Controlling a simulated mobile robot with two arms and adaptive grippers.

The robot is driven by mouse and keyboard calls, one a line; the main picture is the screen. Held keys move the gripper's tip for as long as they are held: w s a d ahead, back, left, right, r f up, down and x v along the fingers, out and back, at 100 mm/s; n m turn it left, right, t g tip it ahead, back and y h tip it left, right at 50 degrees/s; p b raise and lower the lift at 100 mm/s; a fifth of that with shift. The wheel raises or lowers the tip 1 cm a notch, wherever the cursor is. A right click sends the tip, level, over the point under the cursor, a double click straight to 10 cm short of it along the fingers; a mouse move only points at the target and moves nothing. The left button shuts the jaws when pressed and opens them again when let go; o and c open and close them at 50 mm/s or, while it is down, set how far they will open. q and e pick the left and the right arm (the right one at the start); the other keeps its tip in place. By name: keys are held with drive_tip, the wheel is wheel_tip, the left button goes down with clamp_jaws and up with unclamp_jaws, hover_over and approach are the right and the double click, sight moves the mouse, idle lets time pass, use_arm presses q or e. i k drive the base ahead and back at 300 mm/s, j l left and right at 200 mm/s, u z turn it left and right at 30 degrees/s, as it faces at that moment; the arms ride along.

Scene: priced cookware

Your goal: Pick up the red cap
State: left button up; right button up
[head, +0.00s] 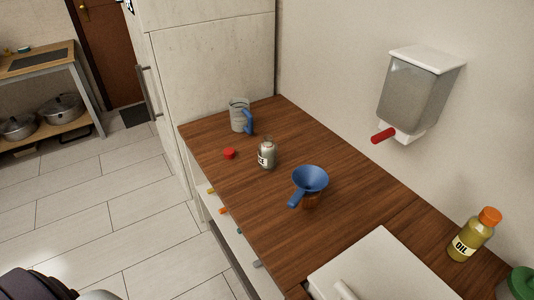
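The small red cap (229,154) lies on the wooden countertop (240,180), near its left edge. It stands apart from the small labelled glass bottle (267,154) to its right. No gripper can be made out in the head view. A dark rounded shape with a grey part shows at the bottom left corner, but no fingers are visible.
A wall dispenser (412,90) hangs above. The counter around the cap is clear.

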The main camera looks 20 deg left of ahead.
sight(229, 152)
drive_tip(key=i+j, duration=0.15)
drive_tip(key=j, duration=0.2)
drive_tip(key=i+j+z, duration=0.15)
drive_tip(key=j, duration=0.55)
drive_tip(key=i+j+z, duration=0.15)
drive_tip(key=j, duration=0.25)
